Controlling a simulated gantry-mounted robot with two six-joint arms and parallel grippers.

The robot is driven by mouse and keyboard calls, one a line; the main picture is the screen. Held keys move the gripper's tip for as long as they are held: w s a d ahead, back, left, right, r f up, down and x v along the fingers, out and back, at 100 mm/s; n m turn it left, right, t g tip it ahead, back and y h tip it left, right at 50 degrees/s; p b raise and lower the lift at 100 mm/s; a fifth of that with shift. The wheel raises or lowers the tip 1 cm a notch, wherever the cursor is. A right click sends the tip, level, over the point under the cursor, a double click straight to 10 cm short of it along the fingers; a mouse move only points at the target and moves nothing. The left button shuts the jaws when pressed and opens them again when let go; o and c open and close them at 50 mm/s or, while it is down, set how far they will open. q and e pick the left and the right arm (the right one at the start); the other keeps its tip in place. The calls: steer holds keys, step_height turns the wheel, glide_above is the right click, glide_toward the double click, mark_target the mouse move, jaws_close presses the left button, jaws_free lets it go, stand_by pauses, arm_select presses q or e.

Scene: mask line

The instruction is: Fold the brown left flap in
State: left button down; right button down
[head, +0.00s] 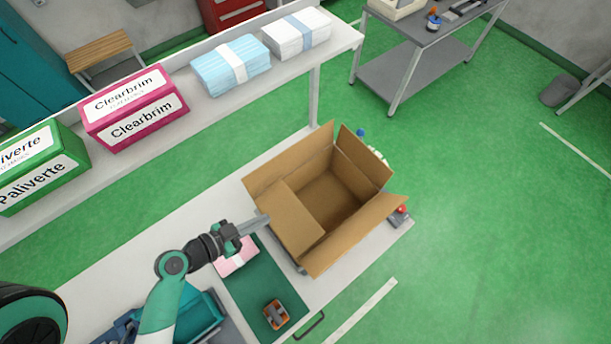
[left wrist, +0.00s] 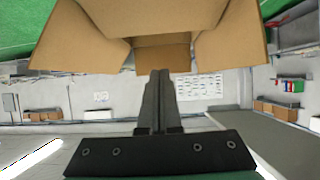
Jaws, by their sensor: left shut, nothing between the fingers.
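The open brown cardboard box (head: 335,195) stands on the pale bench. Its left flap (head: 291,218) leans inward over the left part of the opening; its exact angle is hard to tell. The other flaps stand up or splay outward, and the box floor shows empty. My left gripper (head: 266,219) is shut and empty, with its tips at the outer left edge of the left flap; contact cannot be told. In the left wrist view, the shut fingers (left wrist: 158,78) point toward the box (left wrist: 160,25), whose cardboard fills the top. My right gripper is out of view.
A pink pack (head: 236,258) and a small orange-and-dark object (head: 276,314) lie on the green mat (head: 262,282) below my gripper. A red-button device (head: 401,216) sits right of the box. A shelf behind holds green and pink cartons (head: 133,108) and mask stacks (head: 231,66).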

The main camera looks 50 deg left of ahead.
arm_select(q)
steer(key=shift+f+b+x, duration=0.35)
steer(key=shift+b+x, duration=1.2)
steer(key=shift+b, duration=1.15)
glide_above(297, 208)
steer(key=s, duration=0.3)
step_height(297, 208, down, 2)
steer(key=shift+w+f+p, duration=0.1)
steer(key=shift+p, duration=0.35)
steer(key=f, duration=0.2)
steer(key=w+f, duration=0.1)
steer(key=f, duration=0.1)
steer(key=shift+w+b, duration=0.1)
steer(key=shift+b, duration=0.25)
steer(key=f+b, duration=0.1)
steer(key=w+f+b, duration=0.1)
steer(key=f+b, duration=0.1)
steer(key=shift+w+f+b, duration=0.15)
steer(key=shift+w+b, duration=0.1)
steer(key=shift+b, duration=0.15)
steer(key=shift+r, duration=0.3)
steer(key=shift+r+p, duration=0.7)
steer(key=shift+p, duration=0.15)
